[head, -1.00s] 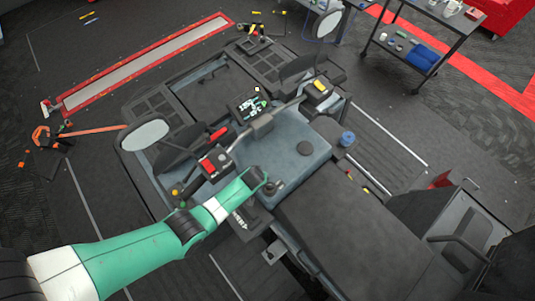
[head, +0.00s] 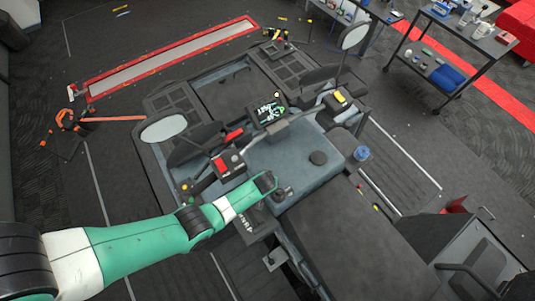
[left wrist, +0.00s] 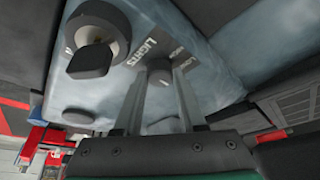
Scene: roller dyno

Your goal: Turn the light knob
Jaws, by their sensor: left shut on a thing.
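The light knob (left wrist: 160,74) is a small grey round knob on the blue-grey console panel, beside the printed word LIGHTS in the left wrist view. My left gripper (left wrist: 159,92) has one finger on each side of it and is shut on it. In the head view my left gripper (head: 268,182) reaches down to the console from the left and hides the light knob. A larger black knob (left wrist: 92,58) with a bar grip sits to the left of the light knob in the left wrist view. My right gripper is not in view.
The ride-on vehicle has a mirror (head: 163,128) at its left, a red-marked control (head: 229,163), a small display (head: 268,110) and a dark flat cover (head: 350,235). A black cart (head: 450,50) stands at the back right.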

